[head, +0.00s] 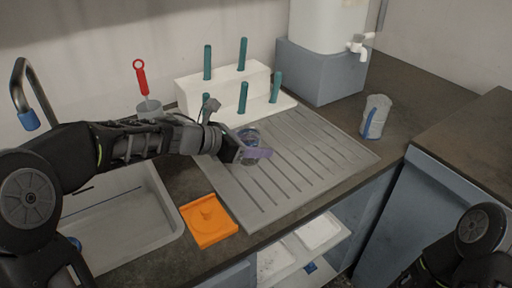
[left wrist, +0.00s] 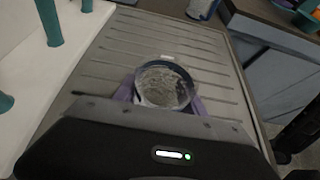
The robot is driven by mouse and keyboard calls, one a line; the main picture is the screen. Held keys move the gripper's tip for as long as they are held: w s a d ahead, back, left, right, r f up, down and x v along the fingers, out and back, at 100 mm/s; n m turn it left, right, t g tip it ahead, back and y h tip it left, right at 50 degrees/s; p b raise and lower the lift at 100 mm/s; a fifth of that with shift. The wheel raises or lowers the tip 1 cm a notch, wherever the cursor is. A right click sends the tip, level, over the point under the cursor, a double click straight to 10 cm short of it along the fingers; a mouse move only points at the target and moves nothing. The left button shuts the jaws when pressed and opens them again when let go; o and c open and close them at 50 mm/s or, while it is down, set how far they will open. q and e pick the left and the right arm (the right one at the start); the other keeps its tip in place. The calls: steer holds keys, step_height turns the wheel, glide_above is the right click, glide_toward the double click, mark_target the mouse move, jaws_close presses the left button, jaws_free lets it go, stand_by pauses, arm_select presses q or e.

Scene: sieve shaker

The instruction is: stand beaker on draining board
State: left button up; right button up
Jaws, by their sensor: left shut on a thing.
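The beaker (head: 249,134) is a small clear glass vessel with a bluish look, at the left part of the grey ribbed draining board (head: 330,150). In the left wrist view its round rim and inside (left wrist: 164,86) face the camera, between two purple fingers. My left gripper (head: 256,150) is shut on the beaker, over the draining board (left wrist: 105,65). The beaker looks about upright. Its base is hidden, so I cannot tell whether it touches the board. My right arm shows at the lower right of the head view; its gripper is out of frame.
A white peg stand (head: 225,92) with several teal pegs is behind the board. A sink (head: 120,215) lies left, an orange tray (head: 208,220) in front. A blue-grey cup-like item (head: 375,117) stands to the right, below a white tank (head: 325,25) with a tap. The board's right half is clear.

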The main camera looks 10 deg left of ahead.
arm_select(q)
steer(key=o, duration=1)
steer(key=shift+f, duration=0.15)
steer(key=o, duration=0.5)
steer(key=shift+s+a+r, duration=0.1)
steer(key=shift+a+r, duration=0.05)
steer(key=shift+r, duration=0.2)
steer(key=p+v, duration=0.2)
steer(key=v, duration=0.8)
steer(key=shift+s+a+r+p, duration=0.15)
steer(key=shift+s+p, duration=0.05)
steer(key=shift+p, duration=0.15)
steer(key=shift+s+a+r, duration=0.15)
steer(key=shift+s+a, duration=0.15)
steer(key=shift+s, duration=0.1)
